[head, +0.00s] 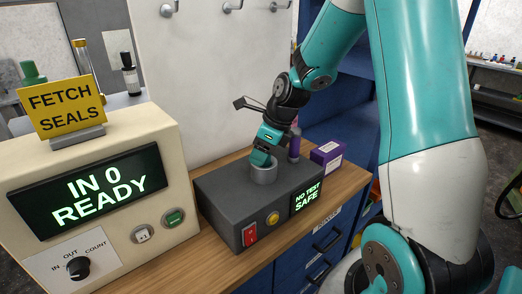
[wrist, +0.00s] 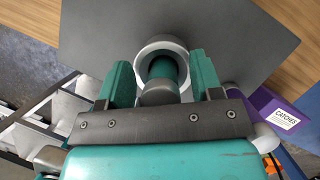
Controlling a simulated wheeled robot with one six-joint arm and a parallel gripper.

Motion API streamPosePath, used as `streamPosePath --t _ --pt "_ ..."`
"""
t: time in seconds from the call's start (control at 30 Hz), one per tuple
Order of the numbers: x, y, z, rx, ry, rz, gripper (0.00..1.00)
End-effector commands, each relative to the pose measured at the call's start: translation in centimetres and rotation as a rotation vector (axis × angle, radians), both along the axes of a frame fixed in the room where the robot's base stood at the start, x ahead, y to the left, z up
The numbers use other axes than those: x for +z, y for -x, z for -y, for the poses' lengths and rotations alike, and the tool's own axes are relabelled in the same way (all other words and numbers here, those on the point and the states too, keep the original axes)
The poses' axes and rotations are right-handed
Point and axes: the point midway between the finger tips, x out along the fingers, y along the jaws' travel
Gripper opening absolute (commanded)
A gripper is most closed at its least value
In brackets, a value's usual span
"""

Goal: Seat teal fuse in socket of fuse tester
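The fuse tester (head: 225,200) is a dark grey box on the wooden counter, with a light grey ring-shaped socket (head: 264,175) on top. Its screen reads "NO TEST SAFE". In the wrist view the teal fuse (wrist: 162,69) with a grey cap stands inside the socket ring (wrist: 143,55). How deep it sits is hidden. My gripper (wrist: 162,75) is over the socket, with one teal finger on each side of the fuse. Narrow gaps show between the fingers and the fuse, so it looks open. In the head view my gripper (head: 263,158) hides the fuse.
A purple box (head: 327,154) labelled "CATCHES" in the wrist view and a purple bottle (head: 294,143) stand close behind the tester. A cream counter unit (head: 110,130) reading "IN 0 READY" stands at left, with a yellow "FETCH SEALS" sign (head: 62,108) on top. The tester has a red switch (head: 249,234) and yellow button (head: 272,217).

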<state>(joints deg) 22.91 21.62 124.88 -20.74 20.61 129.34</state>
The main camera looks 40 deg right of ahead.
Motion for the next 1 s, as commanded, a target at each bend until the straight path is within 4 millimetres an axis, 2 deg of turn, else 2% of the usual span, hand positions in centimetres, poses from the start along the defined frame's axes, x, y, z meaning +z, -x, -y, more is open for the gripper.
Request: streamPosePath --t 0.17,0.27,0.7,0.83,1.0 --pt "0.2 0.0 0.0 0.0 0.0 0.001 0.6" --pt "1.0 0.2 0.3 -0.002 0.001 0.005 0.6" --pt "9.1 2.9 2.3 -0.002 0.001 0.004 0.6" --pt "10.5 3.4 2.7 -0.001 0.0 0.003 0.6" --pt "11.2 3.6 2.7 0.004 0.001 0.002 0.6"
